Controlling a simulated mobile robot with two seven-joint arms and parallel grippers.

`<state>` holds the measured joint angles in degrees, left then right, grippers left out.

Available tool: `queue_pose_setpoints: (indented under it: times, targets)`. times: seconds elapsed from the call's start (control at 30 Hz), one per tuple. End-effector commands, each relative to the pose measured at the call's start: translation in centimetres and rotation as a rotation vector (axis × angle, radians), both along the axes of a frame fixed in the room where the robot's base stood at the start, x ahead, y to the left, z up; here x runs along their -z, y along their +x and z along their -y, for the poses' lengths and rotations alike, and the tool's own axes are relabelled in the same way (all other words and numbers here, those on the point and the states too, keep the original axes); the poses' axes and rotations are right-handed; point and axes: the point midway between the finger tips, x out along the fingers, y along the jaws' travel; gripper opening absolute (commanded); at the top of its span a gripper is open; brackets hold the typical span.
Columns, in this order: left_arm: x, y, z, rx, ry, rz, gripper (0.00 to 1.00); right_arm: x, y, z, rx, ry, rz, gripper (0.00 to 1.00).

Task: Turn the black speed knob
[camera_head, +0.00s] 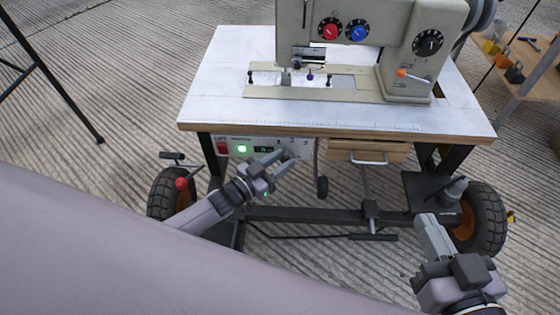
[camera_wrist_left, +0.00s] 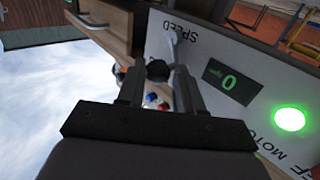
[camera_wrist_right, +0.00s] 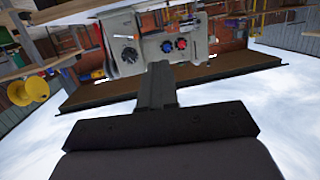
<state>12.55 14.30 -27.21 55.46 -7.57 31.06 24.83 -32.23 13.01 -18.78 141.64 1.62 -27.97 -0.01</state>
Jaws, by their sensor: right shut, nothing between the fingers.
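The black speed knob (camera_wrist_left: 158,70) is on the white control panel (camera_wrist_left: 205,45), by the upside-down SPEED lettering, in the left wrist view. My left gripper (camera_wrist_left: 157,78) is open, with the knob between or just beyond its fingertips; contact cannot be told. The green display (camera_wrist_left: 230,83) reads 0 and a green MOTOR light (camera_wrist_left: 289,119) glows. In the head view my left gripper (camera_head: 284,158) is at the panel (camera_head: 236,148) under the table, and the knob cannot be made out. My right gripper (camera_head: 430,228) is shut and empty, low at the right; it shows in the right wrist view (camera_wrist_right: 157,80).
A sewing machine (camera_head: 400,60) stands on the white-topped table (camera_head: 225,75). A wooden drawer (camera_head: 368,150) is right of the panel. Wheels (camera_head: 480,215) stand at both sides. A lever with a red ball (camera_head: 181,183) is left of the panel. A side bench (camera_head: 535,60) stands at right.

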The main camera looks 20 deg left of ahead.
Motion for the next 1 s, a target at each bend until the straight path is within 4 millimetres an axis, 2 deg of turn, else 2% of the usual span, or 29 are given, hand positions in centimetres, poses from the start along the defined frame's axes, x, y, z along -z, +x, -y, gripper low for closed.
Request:
queue_pose_setpoints:
  times: [0.37, 0.43, 0.9, 1.0]
  targets:
    - [-0.5, 0.0, 0.2, 0.002, 0.044, -0.013, 0.05, -0.5, -0.1, -0.3, -0.01, 0.023, -0.031, 0.0]
    - [-0.7, 0.0, 0.3, 0.002, 0.077, -0.022, 0.05, 0.0, 0.4, -0.7, -0.012, 0.046, -0.074, 0.0]
    - [-1.3, 0.3, 1.4, 0.002, 0.374, -0.108, 0.05, -0.4, 1.1, -3.9, -0.073, 0.225, -0.296, 0.0]
    - [-1.2, 0.3, 1.5, 0.001, 0.422, -0.123, 0.04, -0.4, 0.9, -3.5, -0.059, 0.202, -0.302, 0.0]
